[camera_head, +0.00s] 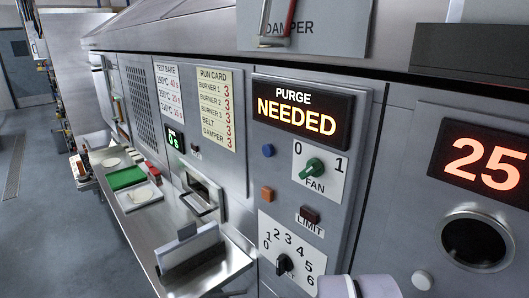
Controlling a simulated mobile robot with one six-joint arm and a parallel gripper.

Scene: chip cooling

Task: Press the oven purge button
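The oven's grey control panel (375,190) fills the middle and right. A lit display (302,115) on it reads PURGE NEEDED. Below this display are a round blue button (268,150) and a square orange button (267,194); neither has a readable label of its own, so I cannot tell which is the purge button. A green FAN knob (314,167) sits between marks 0 and 1. A dark red block (310,214) has a LIMIT label below it. My gripper is not in view; only a pale rounded part, likely my arm, shows at the bottom edge.
A black knob (284,263) sits on a 0 to 6 dial. A metal shelf (225,265) juts out at left, carrying a green tray (126,178). A red 25 display (484,164) is above a dark round opening (476,241). Open floor (40,230) lies far left.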

